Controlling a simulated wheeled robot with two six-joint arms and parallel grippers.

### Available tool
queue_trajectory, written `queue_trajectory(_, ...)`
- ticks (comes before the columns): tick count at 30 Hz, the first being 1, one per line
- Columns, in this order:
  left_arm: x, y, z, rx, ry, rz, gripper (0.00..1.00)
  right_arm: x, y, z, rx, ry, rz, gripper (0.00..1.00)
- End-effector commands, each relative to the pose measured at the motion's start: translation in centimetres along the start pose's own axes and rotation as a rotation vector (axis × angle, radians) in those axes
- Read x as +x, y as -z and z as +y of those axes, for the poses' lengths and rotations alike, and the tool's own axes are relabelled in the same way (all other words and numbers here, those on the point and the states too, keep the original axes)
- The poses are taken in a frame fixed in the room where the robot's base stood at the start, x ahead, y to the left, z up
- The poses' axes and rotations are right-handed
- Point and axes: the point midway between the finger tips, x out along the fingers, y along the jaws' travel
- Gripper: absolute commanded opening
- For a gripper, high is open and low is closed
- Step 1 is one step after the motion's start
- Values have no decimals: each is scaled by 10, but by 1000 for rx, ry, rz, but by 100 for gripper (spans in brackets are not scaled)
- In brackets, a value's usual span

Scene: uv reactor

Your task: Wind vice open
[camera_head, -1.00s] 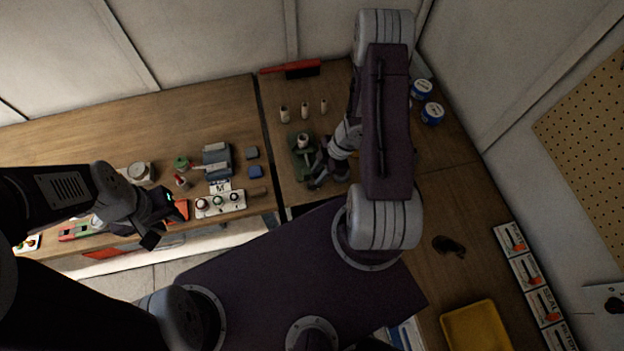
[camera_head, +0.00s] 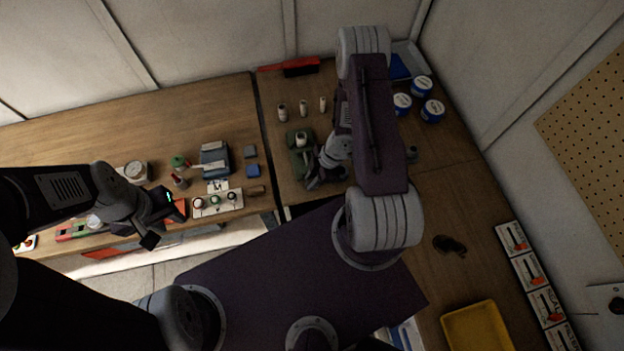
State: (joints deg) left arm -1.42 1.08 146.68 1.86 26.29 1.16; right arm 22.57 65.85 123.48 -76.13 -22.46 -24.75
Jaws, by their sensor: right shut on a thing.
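The green vice (camera_head: 299,160) stands on the wooden bench near its front edge, with a pale cylindrical piece (camera_head: 301,139) at its top. My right gripper (camera_head: 315,180) is at the vice's lower right side, shut on what looks like the vice handle. The handle itself is mostly hidden by the gripper, and the jaw gap is too small to tell. My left gripper (camera_head: 165,222) is over the front edge of the left bench, away from the vice, its fingers apart with nothing seen between them.
Several pale cylinders (camera_head: 282,112) stand behind the vice, and a red-handled brush (camera_head: 290,67) lies at the back. Blue-lidded tins (camera_head: 432,110) stand to the right. A control box (camera_head: 217,202) and a grey-blue device (camera_head: 215,159) are left. A yellow tray (camera_head: 477,328) lies lower right.

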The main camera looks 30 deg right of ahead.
Motion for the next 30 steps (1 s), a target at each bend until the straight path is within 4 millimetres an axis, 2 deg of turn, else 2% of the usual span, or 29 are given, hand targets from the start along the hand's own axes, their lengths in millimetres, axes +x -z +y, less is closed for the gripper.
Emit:
queue_trajectory(8,24,-2,0,0,0,0,32,6,0,1,-6,-1,-120,0)
queue_trajectory(13,47,-5,-1,0,0,0,32,9,4,2,-7,-3,-247,0)
queue_trajectory(23,77,-8,-2,0,0,0,32,11,8,1,-3,-4,-438,0)
queue_trajectory(30,106,-11,-2,0,0,0,32,16,11,1,-6,-4,-618,0)
